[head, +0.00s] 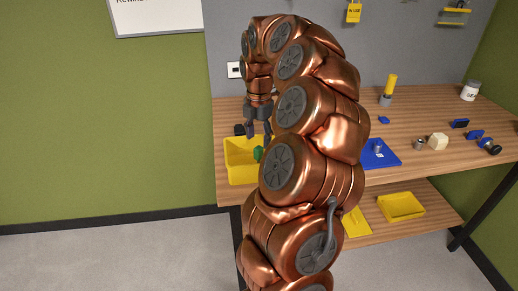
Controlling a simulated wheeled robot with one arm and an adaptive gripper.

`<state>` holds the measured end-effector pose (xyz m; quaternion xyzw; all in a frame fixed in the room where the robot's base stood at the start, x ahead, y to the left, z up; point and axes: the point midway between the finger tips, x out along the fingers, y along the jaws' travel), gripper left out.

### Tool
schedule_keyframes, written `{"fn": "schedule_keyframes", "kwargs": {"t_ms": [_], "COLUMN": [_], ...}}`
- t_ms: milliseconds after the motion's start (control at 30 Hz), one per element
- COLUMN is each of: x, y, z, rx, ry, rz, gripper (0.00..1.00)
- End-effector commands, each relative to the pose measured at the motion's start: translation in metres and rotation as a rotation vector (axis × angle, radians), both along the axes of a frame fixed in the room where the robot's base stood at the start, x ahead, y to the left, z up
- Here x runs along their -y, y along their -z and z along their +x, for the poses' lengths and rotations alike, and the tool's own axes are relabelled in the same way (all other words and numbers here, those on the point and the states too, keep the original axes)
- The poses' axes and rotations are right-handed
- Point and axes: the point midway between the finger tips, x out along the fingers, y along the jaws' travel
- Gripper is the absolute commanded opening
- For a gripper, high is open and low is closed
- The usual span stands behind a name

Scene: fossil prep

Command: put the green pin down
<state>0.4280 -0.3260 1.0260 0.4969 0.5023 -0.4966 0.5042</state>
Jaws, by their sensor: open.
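A green thing (258,153), which looks like the green pin, shows at the right side of the yellow bin (234,170), partly hidden by my arm. I cannot tell whether it lies inside the bin or stands at its rim. My gripper (256,131) points down above the bin at the table's left end, a little above the green pin. Its fingers are apart, and it appears to hold nothing. My arm hides the right part of the bin.
On the table (419,104) are a blue mat (386,158) with a small grey part, a beige block (438,141), blue parts (475,135), a yellow-topped cylinder (390,85) and a white jar (470,91). A yellow tray (401,206) sits on the lower shelf.

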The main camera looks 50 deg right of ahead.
Motion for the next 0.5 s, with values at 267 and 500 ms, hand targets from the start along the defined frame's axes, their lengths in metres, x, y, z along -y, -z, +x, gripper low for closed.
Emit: {"fn": "schedule_keyframes", "kwargs": {"t_ms": [267,500], "x": [0.000,0.000], "y": [-0.034,-0.052], "z": [0.000,0.000], "rx": [-0.001,-0.002], "ry": [0.000,0.000], "rz": [0.001,0.002], "gripper": [0.58,0.58]}}
